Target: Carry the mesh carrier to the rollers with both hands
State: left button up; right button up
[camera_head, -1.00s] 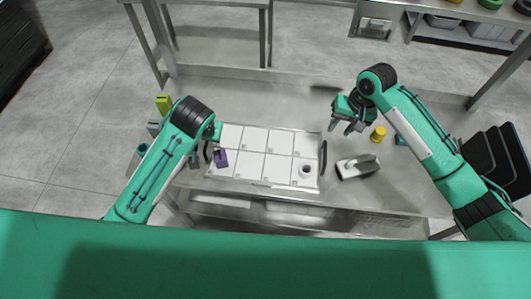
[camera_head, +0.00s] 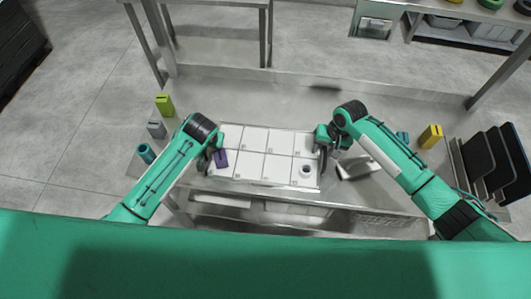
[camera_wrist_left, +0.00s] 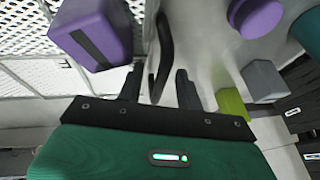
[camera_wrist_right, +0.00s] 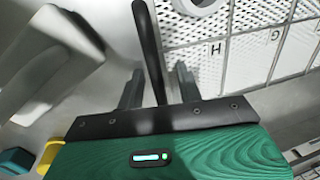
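The mesh carrier (camera_head: 250,184), a tray with white lettered panels and a black handle at each end, lies on the steel bench. A purple block (camera_head: 221,158) and a white ring (camera_head: 306,171) are in it. My left gripper (camera_head: 214,158) is at its left end, open, with the left handle (camera_wrist_left: 164,45) between its fingers and gaps beside it. My right gripper (camera_head: 326,150) is at its right end, open, with the right handle (camera_wrist_right: 149,45) between its fingers, not clamped. I cannot make out the rollers.
Beside the carrier lies a grey-white device (camera_head: 357,170). Farther right are a teal piece (camera_head: 402,138), a yellow block (camera_head: 431,137) and a black rack (camera_head: 490,160). At left are green (camera_head: 165,105), grey (camera_head: 156,130) and teal (camera_head: 146,153) pieces.

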pick_arm(q)
jog(key=shift+w+f, duration=0.1)
jog(key=shift+f, duration=0.1)
pick_arm(e)
jog(key=shift+f, duration=0.2)
pick_arm(q)
grip_shut()
pick_arm(e)
grip_shut()
jog(key=shift+s+f, duration=0.15)
jog(key=shift+s, duration=0.05)
dwell(0.7)
pick_arm(q)
jog(key=shift+r, duration=0.15)
